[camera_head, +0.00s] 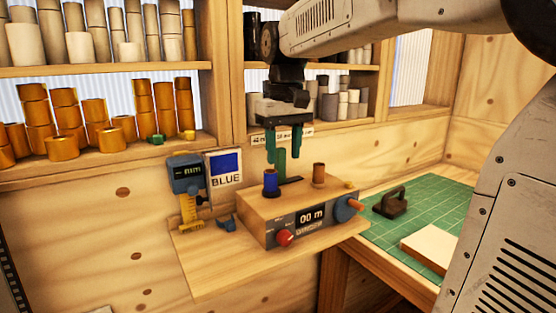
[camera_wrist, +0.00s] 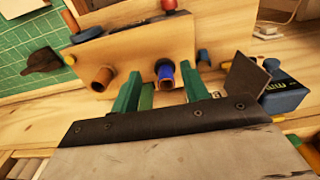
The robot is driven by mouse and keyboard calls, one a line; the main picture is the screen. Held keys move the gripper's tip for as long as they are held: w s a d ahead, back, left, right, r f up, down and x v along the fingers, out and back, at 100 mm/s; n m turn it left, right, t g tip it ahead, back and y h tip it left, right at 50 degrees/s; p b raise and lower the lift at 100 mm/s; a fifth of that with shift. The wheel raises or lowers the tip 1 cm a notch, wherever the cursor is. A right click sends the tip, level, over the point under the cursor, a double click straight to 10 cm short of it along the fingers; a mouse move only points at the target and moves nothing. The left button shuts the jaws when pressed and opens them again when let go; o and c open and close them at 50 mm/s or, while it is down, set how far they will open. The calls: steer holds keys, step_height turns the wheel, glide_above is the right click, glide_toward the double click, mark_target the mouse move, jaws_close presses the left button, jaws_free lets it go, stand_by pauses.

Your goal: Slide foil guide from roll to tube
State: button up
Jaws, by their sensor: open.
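The winding box (camera_head: 290,236) stands on a wooden shelf. It has a "00 m" display, a red knob and a blue crank. A blue foil roll (camera_head: 271,184) stands on its top at the left, and a brown tube (camera_head: 319,175) stands at the right. My gripper (camera_head: 284,156) is open and empty, pointing down above the box. In the wrist view the blue roll (camera_wrist: 164,74) shows between the fingers, and the brown tube (camera_wrist: 103,78) lies to the left.
A blue and yellow measuring device (camera_head: 187,185) and a "BLUE" sign (camera_head: 224,168) stand left of the box. A green cutting mat (camera_head: 425,225) with a dark tool (camera_head: 391,203) and a pale block (camera_head: 430,248) lies to the right. Shelves of rolls line the back wall.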

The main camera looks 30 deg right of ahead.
glide_toward(280, 148)
step_height(280, 148, down, 5)
steer(key=shift+s+a+f, duration=0.1)
steer(key=shift+w+f, duration=0.1)
steer(key=shift+w, duration=0.1)
step_height(280, 148, down, 7)
steer(key=shift+f, duration=0.25)
